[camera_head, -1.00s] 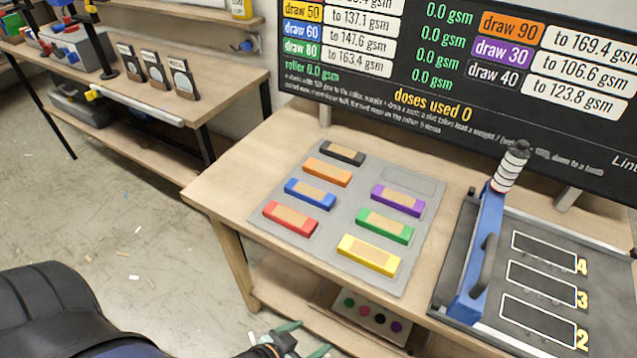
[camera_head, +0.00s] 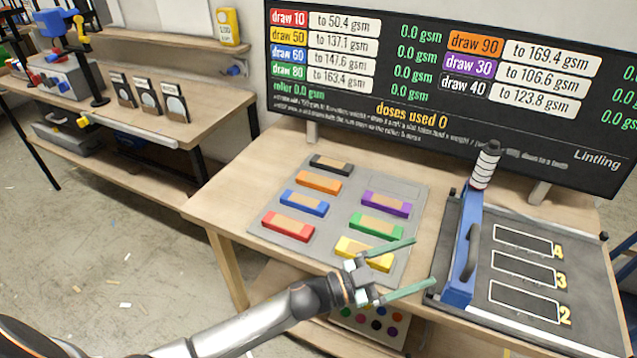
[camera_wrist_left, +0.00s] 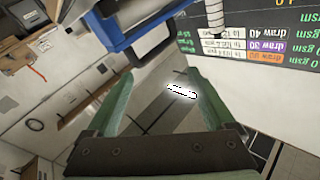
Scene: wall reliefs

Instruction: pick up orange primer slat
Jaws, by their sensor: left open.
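The orange primer slat (camera_head: 318,181) lies in its place on the grey tray (camera_head: 345,243), in the left column between the black slat (camera_head: 331,164) and the blue slat (camera_head: 304,203). It has a tan patch on top. My left gripper (camera_head: 412,266) is open and empty. It shows over the front right of the tray, its fingers pointing right, with the yellow slat (camera_head: 362,252) partly behind it. The orange slat is apart from it, farther back and left. In the left wrist view the green fingers (camera_wrist_left: 155,95) are spread with nothing between them. My right gripper is not in view.
Red (camera_head: 288,226), green (camera_head: 376,226) and purple (camera_head: 386,204) slats share the tray. A blue frame with a handle (camera_head: 466,245) stands on a dark numbered board (camera_head: 530,270) at the right. A dark display (camera_head: 450,95) rises behind the table. Bare tabletop (camera_head: 232,195) is left of the tray.

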